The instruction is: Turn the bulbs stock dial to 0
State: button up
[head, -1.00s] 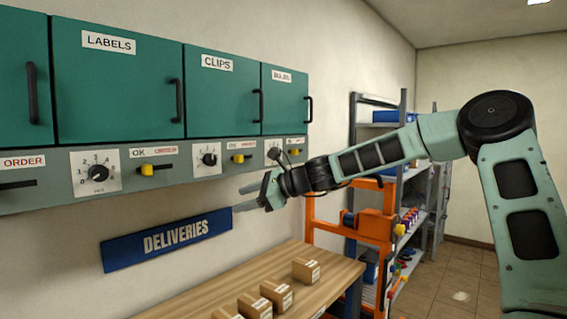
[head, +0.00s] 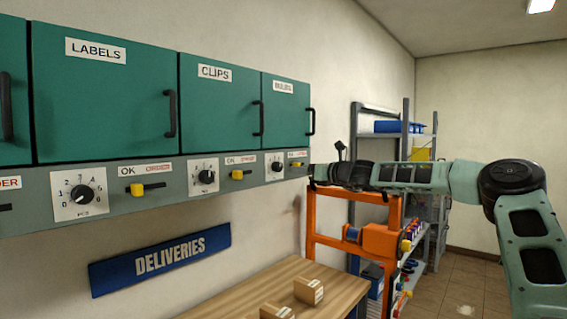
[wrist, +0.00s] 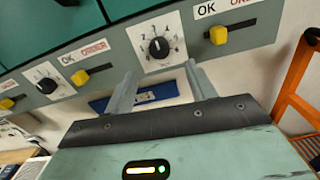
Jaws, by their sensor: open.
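The bulbs stock dial (head: 277,167) is a black knob on a white plate, on the grey strip under the BULBS cabinet (head: 286,103). In the wrist view the dial (wrist: 158,48) sits just beyond and between my fingertips, with numbers around it. Its exact setting is too small to read. My gripper (wrist: 160,70) is open and empty, pointing at the strip, apart from the knob as far as I can tell. In the head view my gripper (head: 313,173) is at strip height, just right of the dial, its fingers hardly distinguishable.
A yellow OK/ORDER slider (wrist: 218,35) is right of the dial. The clips dial (head: 206,177) and its slider (head: 238,174) are to the left. Below are a blue DELIVERIES sign (head: 162,259) and a wooden table (head: 240,291) with boxes. An orange frame (head: 311,237) stands right.

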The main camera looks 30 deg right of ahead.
aim_at(280, 167)
jog(key=p+x, duration=0.4)
jog(key=x, duration=0.3)
jog(key=shift+w+a+r, duration=0.1)
jog(key=shift+w+a, duration=0.05)
jog(key=shift+w, duration=0.15)
jog(key=shift+w+a, duration=0.2)
jog(key=shift+w, duration=0.35)
jog(key=c, duration=1)
